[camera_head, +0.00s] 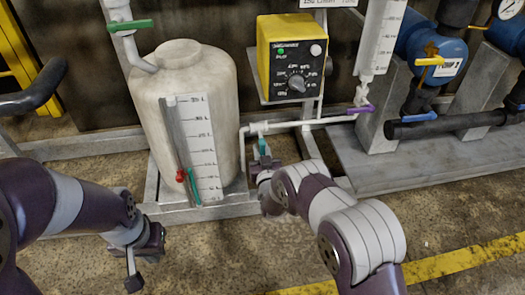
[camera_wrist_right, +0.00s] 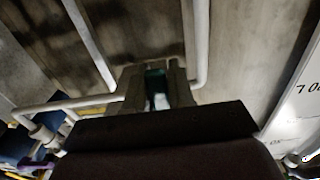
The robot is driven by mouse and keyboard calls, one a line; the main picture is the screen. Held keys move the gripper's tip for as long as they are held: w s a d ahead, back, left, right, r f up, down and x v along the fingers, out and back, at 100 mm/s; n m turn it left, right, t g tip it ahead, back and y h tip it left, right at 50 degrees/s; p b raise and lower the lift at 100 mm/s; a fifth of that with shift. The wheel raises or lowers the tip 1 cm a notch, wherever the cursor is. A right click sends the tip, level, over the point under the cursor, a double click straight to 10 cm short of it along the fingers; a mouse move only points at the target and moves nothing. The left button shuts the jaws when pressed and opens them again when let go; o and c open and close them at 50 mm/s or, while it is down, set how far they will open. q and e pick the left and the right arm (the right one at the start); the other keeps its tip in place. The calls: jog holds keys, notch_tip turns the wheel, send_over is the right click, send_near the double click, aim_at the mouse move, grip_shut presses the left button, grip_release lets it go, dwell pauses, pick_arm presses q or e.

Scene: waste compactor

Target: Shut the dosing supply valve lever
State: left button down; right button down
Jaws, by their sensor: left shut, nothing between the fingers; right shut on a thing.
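A teal lever (camera_head: 262,146) hangs at a white pipe fitting to the right of the cream tank (camera_head: 190,80); it appears to be the dosing supply valve lever. My right gripper (camera_head: 264,162) is at this lever from below. In the right wrist view the teal lever (camera_wrist_right: 155,75) shows between the two fingers of my right gripper (camera_wrist_right: 156,88), which is shut on it. Part of the lever is hidden by the fingers. My left gripper (camera_head: 133,282) is shut and empty above the floor at the lower left, away from the lever.
A yellow dosing pump box (camera_head: 290,55) stands above the pipe. Other levers are near: purple (camera_head: 363,109), green (camera_head: 131,25), red (camera_head: 181,175) and yellow (camera_head: 430,61). A white scale (camera_head: 195,150) fronts the tank. The floor (camera_head: 235,255) between my arms is clear.

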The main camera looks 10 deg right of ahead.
dwell(0.3)
jog(key=c, duration=1.1)
grip_release()
jog(key=shift+o, duration=0.2)
jog(key=shift+s, duration=0.1)
jog(key=s+p, duration=0.6)
jog(key=s, duration=0.6)
jog(key=shift+s+d, duration=0.15)
jog(key=shift+s, duration=0.15)
